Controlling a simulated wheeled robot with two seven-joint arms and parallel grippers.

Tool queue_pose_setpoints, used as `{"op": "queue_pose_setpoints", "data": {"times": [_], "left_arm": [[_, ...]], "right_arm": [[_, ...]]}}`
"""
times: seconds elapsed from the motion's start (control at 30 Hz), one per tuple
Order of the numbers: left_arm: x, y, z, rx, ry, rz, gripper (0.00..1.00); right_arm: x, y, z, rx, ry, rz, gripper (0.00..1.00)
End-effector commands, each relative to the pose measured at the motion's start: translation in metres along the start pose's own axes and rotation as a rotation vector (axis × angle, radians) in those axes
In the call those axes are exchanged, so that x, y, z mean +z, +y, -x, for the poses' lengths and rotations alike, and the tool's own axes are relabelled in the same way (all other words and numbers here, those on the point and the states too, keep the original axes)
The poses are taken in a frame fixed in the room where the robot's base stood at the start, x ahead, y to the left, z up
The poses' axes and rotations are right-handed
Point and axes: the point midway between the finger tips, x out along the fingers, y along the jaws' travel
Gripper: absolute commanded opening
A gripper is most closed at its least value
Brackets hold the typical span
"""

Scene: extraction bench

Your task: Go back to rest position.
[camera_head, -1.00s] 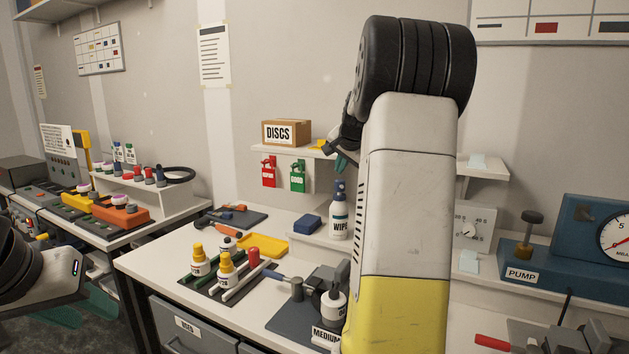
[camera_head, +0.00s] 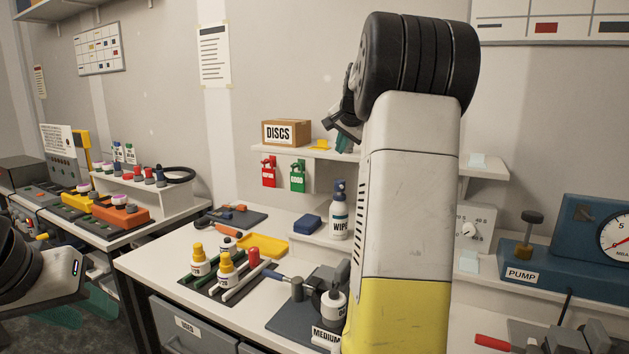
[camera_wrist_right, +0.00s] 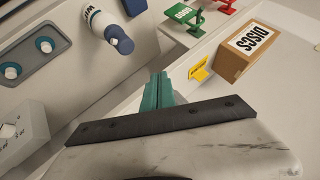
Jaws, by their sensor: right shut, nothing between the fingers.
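My right arm rises through the middle right of the head view, its forearm upright in front of the bench. My right gripper (camera_head: 345,143) is partly hidden by the arm, near the upper shelf beside the DISCS box. In the right wrist view its teal fingers (camera_wrist_right: 161,88) are together and empty, over the pale surface. My left gripper (camera_head: 58,317) is at the lower left edge of the head view, low over the dark floor. Only a part of its teal fingers shows, below the left arm, so its opening is unclear.
The DISCS box (camera_head: 286,132) stands on the shelf (camera_head: 270,150) near my right gripper, with red (camera_head: 268,172) and green tags below. A WIPE bottle (camera_head: 339,212) stands beneath. Small bottles and tools cover the bench. A PUMP unit (camera_head: 545,247) is at right.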

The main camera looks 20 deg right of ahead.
Motion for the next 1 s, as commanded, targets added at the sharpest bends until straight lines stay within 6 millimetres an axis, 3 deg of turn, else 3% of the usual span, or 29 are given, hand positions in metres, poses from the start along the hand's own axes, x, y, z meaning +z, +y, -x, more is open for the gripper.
{"op": "queue_pose_setpoints", "data": {"times": [0.57, 0.67, 0.77, 0.87, 1.0], "left_arm": [[0.000, 0.000, 0.000, 0.000, 0.000, 0.000, 0.36], [0.000, 0.000, 0.000, 0.000, 0.000, 0.000, 0.36], [0.000, 0.000, 0.000, 0.000, 0.000, 0.000, 0.36], [0.000, 0.000, 0.000, 0.000, 0.000, 0.000, 0.36], [0.000, 0.000, 0.000, 0.000, 0.000, 0.000, 0.36]], "right_arm": [[0.001, 0.000, 0.000, 0.000, -0.001, 0.000, 0.00], [0.009, 0.000, 0.006, -0.007, -0.015, 0.013, 0.00], [0.037, 0.000, 0.027, -0.031, -0.059, 0.063, 0.00], [0.089, 0.003, 0.060, -0.069, -0.133, 0.161, 0.00], [0.180, 0.019, 0.114, -0.132, -0.237, 0.362, 0.00]]}}
